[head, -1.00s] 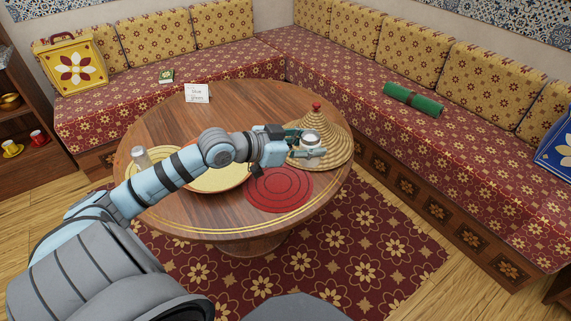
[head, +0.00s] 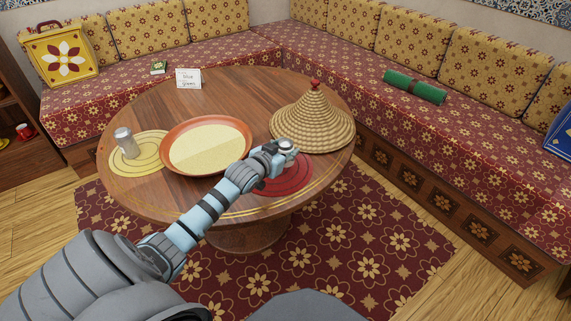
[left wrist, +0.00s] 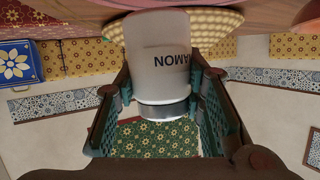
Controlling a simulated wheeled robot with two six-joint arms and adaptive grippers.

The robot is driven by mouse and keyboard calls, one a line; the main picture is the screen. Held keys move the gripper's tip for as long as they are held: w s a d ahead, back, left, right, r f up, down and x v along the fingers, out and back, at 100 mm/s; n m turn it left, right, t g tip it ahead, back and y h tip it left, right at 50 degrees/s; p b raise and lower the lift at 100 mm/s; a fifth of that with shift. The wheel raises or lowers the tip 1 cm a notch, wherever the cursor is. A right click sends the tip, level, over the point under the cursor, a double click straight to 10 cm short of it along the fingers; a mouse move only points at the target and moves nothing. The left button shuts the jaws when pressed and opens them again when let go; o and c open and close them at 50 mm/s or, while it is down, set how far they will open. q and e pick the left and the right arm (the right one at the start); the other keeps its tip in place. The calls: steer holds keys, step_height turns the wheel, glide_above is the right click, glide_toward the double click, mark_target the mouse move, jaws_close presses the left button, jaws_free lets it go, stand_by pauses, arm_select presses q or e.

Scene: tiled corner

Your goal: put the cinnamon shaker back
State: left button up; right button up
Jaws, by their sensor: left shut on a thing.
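The cinnamon shaker (head: 287,145), a pale cylinder with a grey band, is in my left gripper (head: 281,154). In the left wrist view the shaker (left wrist: 160,55) shows upside down, with part of its dark label reading "NAMON". The green fingers of the left gripper (left wrist: 160,105) are closed on both its sides. In the head view it is at the far edge of the round red mat (head: 288,184), in front of the woven cone. I cannot tell whether it touches the table. Another shaker (head: 126,142) stands on the yellow mat (head: 150,165) at left. My right gripper is not in view.
A wide orange-rimmed dish (head: 165,155) lies between the mats on the round wooden table (head: 240,88). The woven cone (head: 313,120) stands close behind the held shaker. A small written card (head: 188,78) stands at the back. The table's back middle is clear.

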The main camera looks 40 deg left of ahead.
arm_select(q)
step_height(320, 180, down, 4)
steer(key=shift+r+b, duration=0.25)
steer(key=shift+b, duration=0.45)
steer(key=shift+f, duration=0.1)
steer(key=o, duration=1.2)
